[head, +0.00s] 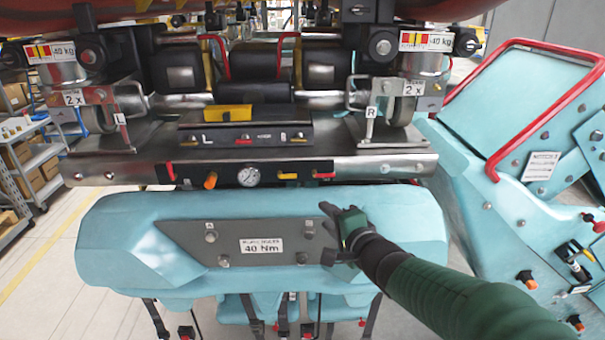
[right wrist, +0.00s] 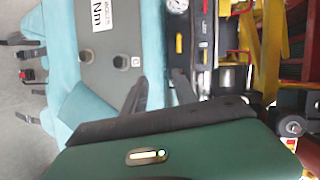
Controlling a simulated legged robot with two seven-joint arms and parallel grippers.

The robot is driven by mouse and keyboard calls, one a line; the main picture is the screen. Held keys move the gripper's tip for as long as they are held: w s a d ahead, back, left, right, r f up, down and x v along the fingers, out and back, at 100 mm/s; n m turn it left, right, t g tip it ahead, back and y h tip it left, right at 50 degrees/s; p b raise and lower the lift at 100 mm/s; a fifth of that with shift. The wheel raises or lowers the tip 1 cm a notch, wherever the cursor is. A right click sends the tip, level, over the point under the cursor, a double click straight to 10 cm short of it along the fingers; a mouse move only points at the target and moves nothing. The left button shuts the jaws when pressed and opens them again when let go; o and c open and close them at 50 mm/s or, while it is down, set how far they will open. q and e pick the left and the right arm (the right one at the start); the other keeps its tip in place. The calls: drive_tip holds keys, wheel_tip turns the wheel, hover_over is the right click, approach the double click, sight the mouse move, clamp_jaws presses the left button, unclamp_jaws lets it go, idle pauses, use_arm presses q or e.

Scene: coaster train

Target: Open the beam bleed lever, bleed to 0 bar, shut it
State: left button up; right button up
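The metal beam (head: 110,172) spans the picture, with a dark front panel. I cannot tell which one is the bleed lever, and the gauge reading is too small to read. My right gripper (head: 333,232) is open and empty, below the panel's right end, in front of the teal housing. In the right wrist view its two dark fingers (right wrist: 158,92) are apart, with a yellow lever (right wrist: 179,43) beyond them. My left gripper is out of view.
The teal housing (head: 130,232) carries a grey plate (head: 190,232) labelled 40 Nm just under the beam. A teal seat with a red bar (head: 495,130) stands at the right. Wheel assemblies hang above both beam ends. A shelf cart (head: 35,165) stands at the left beside open floor.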

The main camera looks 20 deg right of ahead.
wheel_tip(320, 180, up, 3)
drive_tip(key=m+y, duration=0.1)
approach(288, 174)
drive_tip(key=shift+t, duration=0.4)
drive_tip(key=x, duration=0.2)
drive_tip(key=f+p+x, duration=0.1)
drive_tip(key=x, duration=0.1)
drive_tip(key=d+p+x, duration=0.1)
drive_tip(key=x, duration=0.2)
drive_tip(key=shift+a+f, duration=0.1)
drive_tip(key=shift+f, duration=0.15)
drive_tip(key=shift+w, duration=0.2)
drive_tip(key=shift+s+a, duration=0.1)
drive_tip(key=shift+a, duration=0.05)
drive_tip(key=shift+c, duration=0.5)
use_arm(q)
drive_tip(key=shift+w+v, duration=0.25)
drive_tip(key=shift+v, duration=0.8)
use_arm(e)
clamp_jaws()
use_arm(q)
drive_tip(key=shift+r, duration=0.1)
